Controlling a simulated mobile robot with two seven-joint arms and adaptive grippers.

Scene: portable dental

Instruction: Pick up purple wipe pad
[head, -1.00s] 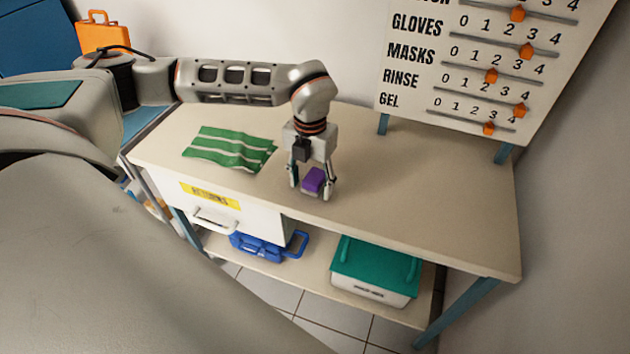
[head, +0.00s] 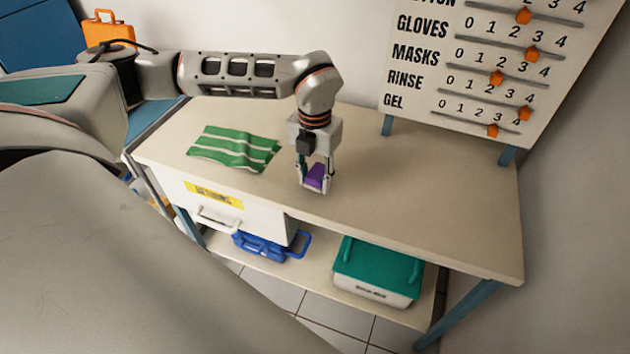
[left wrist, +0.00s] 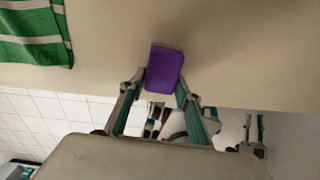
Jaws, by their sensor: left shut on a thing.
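The purple wipe pad (head: 316,177) is a small block at the table's front part, between the fingers of my left gripper (head: 316,184). The gripper points down and is shut on the pad. In the left wrist view the purple pad (left wrist: 165,70) sits between the two fingertips of the left gripper (left wrist: 161,84), with the tabletop behind it. I cannot tell whether the pad touches the table.
A green and white striped cloth (head: 234,148) lies on the table (head: 420,210) left of the gripper. The slider board (head: 450,75) stands at the back right. A blue case (head: 258,247) and a teal-lidded box (head: 376,270) sit on the lower shelf. The table's right side is clear.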

